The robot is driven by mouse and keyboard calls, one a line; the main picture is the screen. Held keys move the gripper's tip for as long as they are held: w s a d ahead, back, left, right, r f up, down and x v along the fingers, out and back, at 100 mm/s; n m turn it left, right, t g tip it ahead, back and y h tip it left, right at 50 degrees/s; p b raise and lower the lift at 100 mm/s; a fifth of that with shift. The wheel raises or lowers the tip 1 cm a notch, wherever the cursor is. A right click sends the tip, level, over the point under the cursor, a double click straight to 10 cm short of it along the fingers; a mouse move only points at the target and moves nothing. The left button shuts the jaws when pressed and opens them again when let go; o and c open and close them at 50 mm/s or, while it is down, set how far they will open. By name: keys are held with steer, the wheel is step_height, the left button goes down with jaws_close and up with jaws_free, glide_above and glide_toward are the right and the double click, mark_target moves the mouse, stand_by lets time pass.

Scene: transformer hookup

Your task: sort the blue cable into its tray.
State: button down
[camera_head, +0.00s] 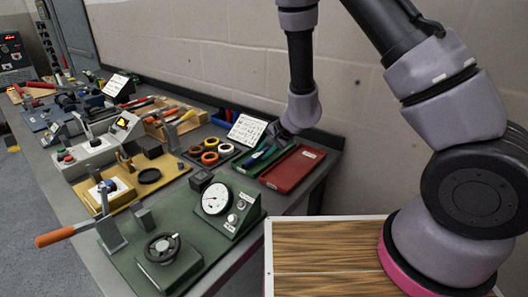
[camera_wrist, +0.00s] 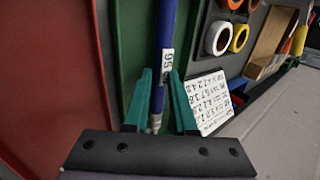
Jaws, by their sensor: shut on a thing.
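The blue cable (camera_wrist: 166,25) is a straight dark-blue length with a white printed label and a pale metallic end. My gripper (camera_wrist: 160,76) has teal fingers, shut on the cable near its labelled end. In the wrist view the cable lies lengthwise over the green tray (camera_wrist: 133,40); I cannot tell whether it touches the floor. In the head view my gripper (camera_head: 277,134) is small and dark above the green tray (camera_head: 272,162), and a bit of blue shows there. A blue tray (camera_head: 222,118) is partly visible behind the white card.
A red tray (camera_head: 293,168) lies right of the green one. The printed white card (camera_head: 247,129) stands close behind my gripper, with tape rolls (camera_head: 210,158) on the left. A gauge box (camera_head: 228,205) stands nearer. The wall is close behind the bench.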

stand_by(0.4)
steer(key=c, duration=0.7)
jaws_free()
steer(key=shift+o, duration=0.2)
steer(key=shift+s+f, duration=0.1)
steer(key=shift+s+d+f, duration=0.1)
steer(key=shift+d, duration=0.05)
step_height(320, 180, up, 7)
stand_by(0.5)
